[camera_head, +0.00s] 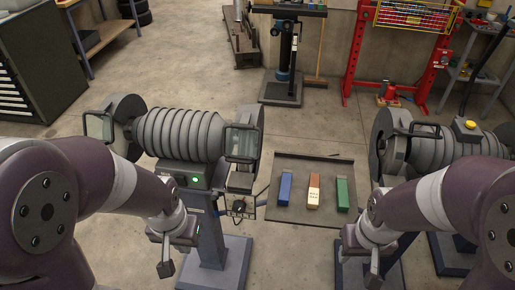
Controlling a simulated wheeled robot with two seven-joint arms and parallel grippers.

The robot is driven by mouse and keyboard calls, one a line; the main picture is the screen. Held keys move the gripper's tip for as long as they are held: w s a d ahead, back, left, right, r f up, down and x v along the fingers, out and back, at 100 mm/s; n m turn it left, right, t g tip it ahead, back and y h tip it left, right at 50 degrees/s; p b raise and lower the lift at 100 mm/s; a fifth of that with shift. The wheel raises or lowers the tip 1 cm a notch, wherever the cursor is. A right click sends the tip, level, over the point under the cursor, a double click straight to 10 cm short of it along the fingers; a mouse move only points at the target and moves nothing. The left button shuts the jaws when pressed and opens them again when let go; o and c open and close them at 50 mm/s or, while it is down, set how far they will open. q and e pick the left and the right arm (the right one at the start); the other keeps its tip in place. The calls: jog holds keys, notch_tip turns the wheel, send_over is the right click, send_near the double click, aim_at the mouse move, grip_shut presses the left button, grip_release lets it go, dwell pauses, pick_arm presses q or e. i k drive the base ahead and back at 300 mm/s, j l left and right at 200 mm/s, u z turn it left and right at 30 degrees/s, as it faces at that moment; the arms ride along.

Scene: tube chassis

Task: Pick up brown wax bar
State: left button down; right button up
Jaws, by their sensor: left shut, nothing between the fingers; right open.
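Three bars lie side by side on a dark flat tray (310,165) between two grinding machines. The middle bar (313,190) has a brownish-orange top end and a pale, marked face, and looks like the brown wax bar. A blue bar (285,189) lies to its left and a green bar (342,194) to its right. My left gripper (166,266) is shut and empty, in front of the left machine and well left of the tray. My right gripper (371,268) is open and empty, just beyond the tray's lower right corner. Neither gripper touches a bar.
A buffing machine (180,134) on a pedestal stands left of the tray, with guards beside it. Another machine (440,145) with a yellow-topped button stands right. A red press frame (356,50), a drill stand (283,85) and a dark cabinet (38,60) stand farther back.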

aim_at(313, 192)
jog(key=i+l+u, duration=0.3)
jog(key=u, duration=0.15)
jog(key=i+l+u, duration=0.2)
jog(key=l+u, duration=0.25)
jog(key=j, duration=0.1)
